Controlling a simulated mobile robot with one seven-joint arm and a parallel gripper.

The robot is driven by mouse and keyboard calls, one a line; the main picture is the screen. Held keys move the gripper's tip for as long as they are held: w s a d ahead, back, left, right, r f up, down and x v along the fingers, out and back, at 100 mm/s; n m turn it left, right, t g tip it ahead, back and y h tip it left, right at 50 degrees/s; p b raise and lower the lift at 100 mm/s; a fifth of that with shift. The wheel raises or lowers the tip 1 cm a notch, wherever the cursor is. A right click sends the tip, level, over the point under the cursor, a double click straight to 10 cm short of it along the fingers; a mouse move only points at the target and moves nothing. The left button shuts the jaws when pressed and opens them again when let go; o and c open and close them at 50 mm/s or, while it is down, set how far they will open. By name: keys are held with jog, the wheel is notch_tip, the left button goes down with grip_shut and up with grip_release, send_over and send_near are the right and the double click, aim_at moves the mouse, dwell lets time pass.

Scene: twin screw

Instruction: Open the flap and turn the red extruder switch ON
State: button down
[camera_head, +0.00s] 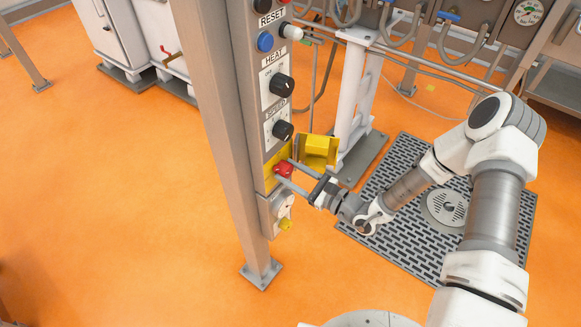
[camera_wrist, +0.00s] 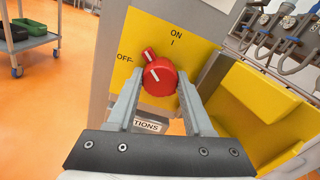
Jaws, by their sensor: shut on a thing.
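The red extruder switch (camera_head: 282,169) sits on a yellow plate on the control column. In the wrist view the red switch (camera_wrist: 160,78) has a white-marked pointer tilted up and left, between the printed OFF and ON. My gripper (camera_head: 286,171) reaches the switch from the right, with one finger on each side of it. In the wrist view my gripper (camera_wrist: 158,88) is shut on the round red knob. The yellow flap (camera_head: 317,150) stands swung open to the right of the switch. Its hollow inside shows in the wrist view (camera_wrist: 262,100).
Black HEAT (camera_head: 282,85) and speed (camera_head: 282,130) knobs and a blue button (camera_head: 265,41) are above the switch. A yellow key-like part (camera_head: 286,224) is below. A metal post (camera_head: 225,130) stands close left. Orange floor is open at left.

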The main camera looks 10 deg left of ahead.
jog(key=m+p, duration=0.3)
jog(key=m, duration=0.2)
jog(key=shift+r+m, duration=0.1)
jog(key=shift+m, duration=0.2)
jog(key=shift+m+p, duration=1)
jog(key=shift+m, duration=1.2)
jog(key=shift+c, duration=1.4)
grip_release()
jog(key=shift+d, duration=0.1)
jog(key=v, duration=1.7)
jog(key=shift+p, duration=0.35)
jog(key=shift+s+d, duration=0.1)
jog(key=shift+s, duration=0.05)
